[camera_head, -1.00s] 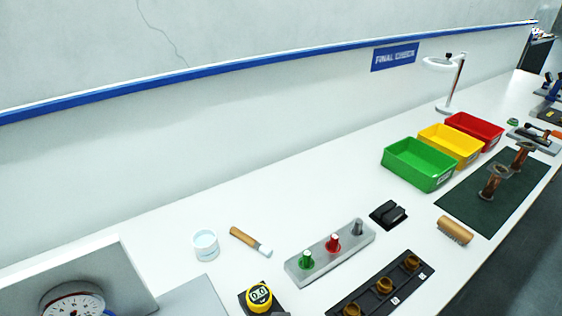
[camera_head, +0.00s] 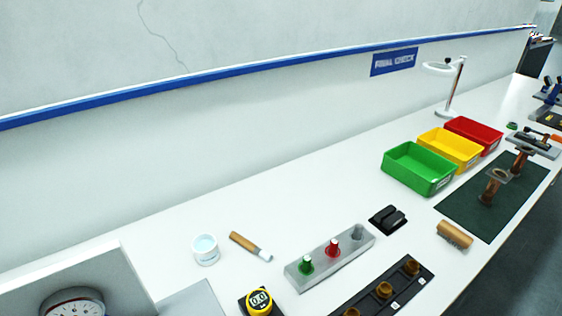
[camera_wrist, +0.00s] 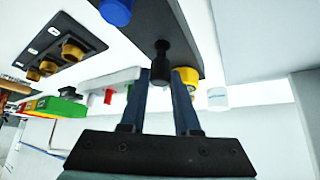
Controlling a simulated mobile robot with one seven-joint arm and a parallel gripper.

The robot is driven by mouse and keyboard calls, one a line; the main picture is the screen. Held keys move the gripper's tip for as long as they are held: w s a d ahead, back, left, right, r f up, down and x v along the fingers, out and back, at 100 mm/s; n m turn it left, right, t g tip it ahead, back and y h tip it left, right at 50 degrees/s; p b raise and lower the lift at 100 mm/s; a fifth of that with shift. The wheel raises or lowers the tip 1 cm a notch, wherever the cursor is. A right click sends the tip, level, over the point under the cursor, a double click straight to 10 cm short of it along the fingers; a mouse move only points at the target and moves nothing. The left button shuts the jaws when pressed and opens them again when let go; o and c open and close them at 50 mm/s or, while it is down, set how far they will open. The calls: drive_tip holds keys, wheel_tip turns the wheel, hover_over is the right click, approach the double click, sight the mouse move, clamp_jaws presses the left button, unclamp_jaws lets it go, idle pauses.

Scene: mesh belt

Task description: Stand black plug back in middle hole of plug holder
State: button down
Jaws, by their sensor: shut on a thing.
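My gripper (camera_wrist: 160,78) is shut on the black plug (camera_wrist: 160,70) in the wrist view. The plug's narrower end points away from the fingers toward a dark plate (camera_wrist: 185,30), which looks like the plug holder. A blue round piece (camera_wrist: 116,10) shows at that plate's edge. I cannot tell whether the plug's end touches the plate or is in a hole. My gripper and the black plug are not in the head view.
A grey block (camera_head: 318,262) carries a green, a red and a grey piece. Bins (camera_head: 420,169) stand further right. The bench behind the cup is clear.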

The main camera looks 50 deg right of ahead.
drive_tip(key=shift+f+b, duration=0.55)
drive_tip(key=shift+f, duration=0.8)
drive_tip(key=c, duration=0.6)
unclamp_jaws()
drive_tip(key=shift+o, duration=0.2)
drive_tip(key=shift+r, duration=0.15)
drive_tip(key=v, duration=1.2)
drive_tip(key=shift+s+a+r+p, duration=0.15)
drive_tip(key=shift+a+r+p, duration=0.15)
drive_tip(key=shift+p, duration=0.1)
